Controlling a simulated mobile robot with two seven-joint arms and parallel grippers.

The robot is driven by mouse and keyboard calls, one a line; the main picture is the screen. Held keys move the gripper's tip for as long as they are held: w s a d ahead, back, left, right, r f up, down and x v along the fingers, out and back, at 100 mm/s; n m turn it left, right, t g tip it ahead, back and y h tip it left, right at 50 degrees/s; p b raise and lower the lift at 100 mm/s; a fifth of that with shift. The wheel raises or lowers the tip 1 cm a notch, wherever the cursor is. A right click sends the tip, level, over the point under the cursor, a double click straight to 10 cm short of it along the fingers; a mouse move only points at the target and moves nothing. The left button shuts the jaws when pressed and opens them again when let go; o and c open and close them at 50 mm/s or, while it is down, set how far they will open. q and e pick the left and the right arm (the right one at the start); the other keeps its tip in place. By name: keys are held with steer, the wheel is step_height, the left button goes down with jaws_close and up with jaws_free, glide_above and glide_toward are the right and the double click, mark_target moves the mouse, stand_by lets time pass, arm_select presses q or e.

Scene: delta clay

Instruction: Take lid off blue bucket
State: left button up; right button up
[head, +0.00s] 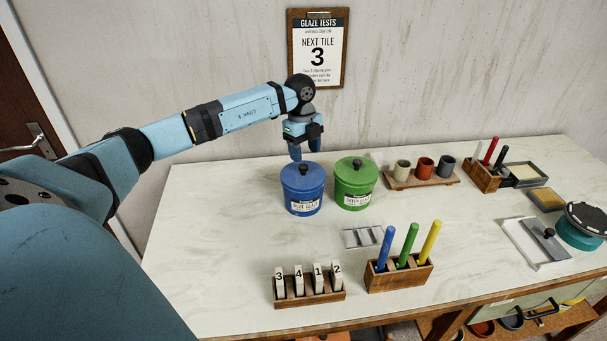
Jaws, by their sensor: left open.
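The blue bucket (303,197) stands upright on the white table with a label on its front. Its blue lid (288,179) is on top, with a dark round knob (303,168) in the middle. My left gripper (305,153) comes in from the left and hangs above the back of the lid, fingers pointing down. It is open and holds nothing. The fingertips are near the knob, and I cannot tell whether they touch the lid. My right gripper is not in view.
A green bucket (354,190) with its own lid stands close on the right. A cup rack (421,178), a tile rack (309,294) and a block with coloured sticks (398,275) are also on the table (215,235). The table left of the blue bucket is clear.

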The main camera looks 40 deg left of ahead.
mark_target(303, 166)
arm_select(q)
steer(key=shift+f, duration=0.4)
steer(key=f, duration=0.2)
steer(key=f+p, duration=0.1)
steer(key=f, duration=0.2)
steer(key=shift+s+a, duration=0.15)
steer(key=shift+s, duration=0.05)
steer(key=shift+r, duration=0.1)
steer(key=c, duration=1)
